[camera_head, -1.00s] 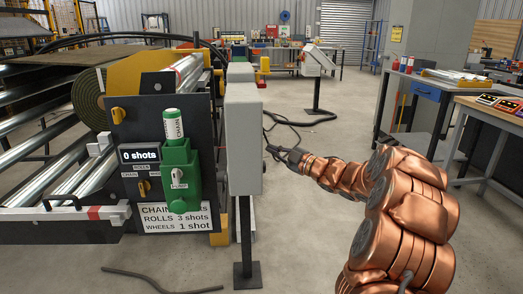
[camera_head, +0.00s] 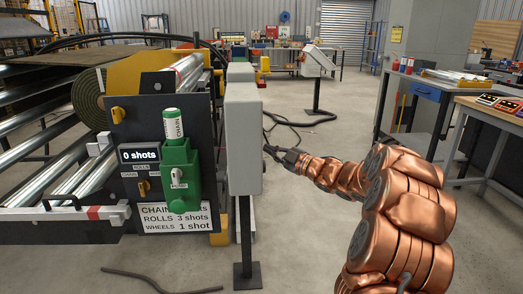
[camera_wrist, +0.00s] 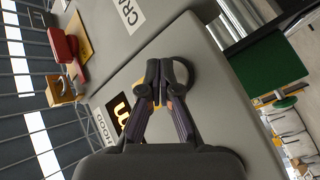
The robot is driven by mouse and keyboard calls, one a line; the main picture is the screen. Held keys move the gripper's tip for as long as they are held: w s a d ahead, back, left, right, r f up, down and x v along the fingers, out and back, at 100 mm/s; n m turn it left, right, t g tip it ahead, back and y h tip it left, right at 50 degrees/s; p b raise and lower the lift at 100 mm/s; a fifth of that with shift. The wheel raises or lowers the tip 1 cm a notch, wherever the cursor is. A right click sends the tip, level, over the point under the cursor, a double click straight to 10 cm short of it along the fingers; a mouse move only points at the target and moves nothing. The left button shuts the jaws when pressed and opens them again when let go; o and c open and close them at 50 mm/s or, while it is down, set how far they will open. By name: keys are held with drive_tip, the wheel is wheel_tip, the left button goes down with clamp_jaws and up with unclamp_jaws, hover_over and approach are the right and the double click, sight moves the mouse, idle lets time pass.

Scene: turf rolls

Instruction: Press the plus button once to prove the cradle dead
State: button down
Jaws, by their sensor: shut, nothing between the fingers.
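My gripper (camera_head: 276,152) is shut and empty, at the right side of the grey control box (camera_head: 243,140) in the head view. In the wrist view my gripper (camera_wrist: 166,78) points at a grey panel (camera_wrist: 215,95), its fingertips over a rounded dark grey part. I cannot tell whether they touch it. A white label reading "CRA…" (camera_wrist: 130,14) is partly cut off at the top. A label reading "HOOD" (camera_wrist: 101,126) and a black-and-yellow sign (camera_wrist: 119,112) lie left of the fingers. No plus mark is readable; the fingers hide part of the panel.
A red part (camera_wrist: 64,45) on a yellow plate sticks out at the panel's left. The roller machine's black panel (camera_head: 160,120), with a green pump and a "0 shots" display (camera_head: 139,155), stands left of the box. Dark cables lie on the floor behind my gripper.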

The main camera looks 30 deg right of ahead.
drive_tip(key=shift+w+a, duration=0.15)
drive_tip(key=shift+a, duration=0.2)
idle(0.7)
drive_tip(key=shift+d, duration=0.1)
drive_tip(key=shift+s+d, duration=0.35)
drive_tip(key=shift+d, duration=0.35)
drive_tip(key=shift+s+d+p, duration=0.3)
drive_tip(key=shift+d+p, duration=0.15)
drive_tip(key=shift+d, duration=0.3)
drive_tip(key=shift+s+d+p, duration=0.35)
drive_tip(key=shift+d+p, duration=0.1)
drive_tip(key=shift+d, duration=0.35)
drive_tip(key=shift+s+d+p, duration=0.3)
drive_tip(key=shift+d+p, duration=0.15)
drive_tip(key=shift+d, duration=0.3)
